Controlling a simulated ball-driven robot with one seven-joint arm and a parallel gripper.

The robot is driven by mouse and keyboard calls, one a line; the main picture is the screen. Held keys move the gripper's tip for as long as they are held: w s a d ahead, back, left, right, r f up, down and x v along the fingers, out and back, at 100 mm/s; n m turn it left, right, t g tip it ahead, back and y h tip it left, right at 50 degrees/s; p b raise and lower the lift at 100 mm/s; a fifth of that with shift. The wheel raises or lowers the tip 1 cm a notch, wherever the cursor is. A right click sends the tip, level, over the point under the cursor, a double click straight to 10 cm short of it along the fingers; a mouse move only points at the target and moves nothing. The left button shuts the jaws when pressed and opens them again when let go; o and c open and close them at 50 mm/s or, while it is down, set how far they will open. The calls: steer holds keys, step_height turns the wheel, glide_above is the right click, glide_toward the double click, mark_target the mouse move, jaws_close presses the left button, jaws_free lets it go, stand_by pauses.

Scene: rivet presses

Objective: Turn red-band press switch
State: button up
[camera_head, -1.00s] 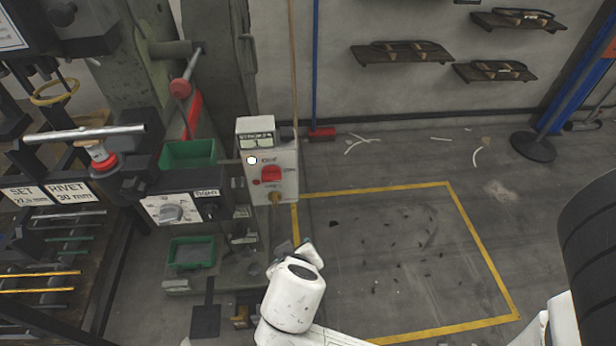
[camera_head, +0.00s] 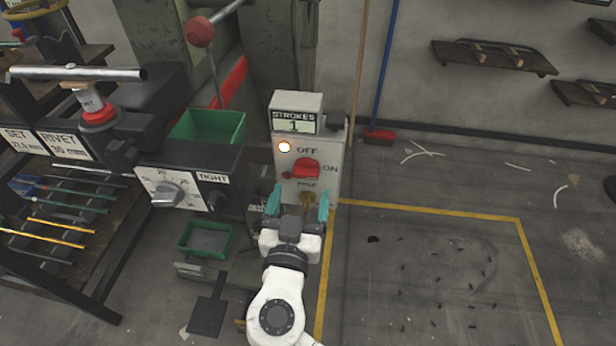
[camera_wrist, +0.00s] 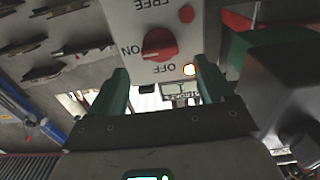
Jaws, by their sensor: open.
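A grey control box (camera_head: 333,165) on the press carries a red rotary switch (camera_head: 306,168) with OFF, ON and FREE labels around it. The switch also shows in the wrist view (camera_wrist: 159,43), where the labels are upside down. I cannot tell for sure which label it points at. A lit lamp (camera_head: 284,147) and a STROKES display (camera_head: 295,124) reading 1 sit above it. My gripper (camera_head: 298,203) is open and empty in front of the box's lower part, its teal fingers spread. In the wrist view my gripper (camera_wrist: 161,76) faces the switch, apart from it.
A red-striped press (camera_head: 232,82) with a red-knobbed lever stands behind. To the left are green bins (camera_head: 206,240), a dial panel (camera_head: 167,192) and a tool rack (camera_head: 55,215). Yellow-marked floor (camera_head: 440,265) on the right is open, with small debris.

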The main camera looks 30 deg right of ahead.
mark_target(305, 177)
steer(key=shift+x, duration=2.7)
steer(key=shift+c, duration=0.2)
steer(key=c, duration=1)
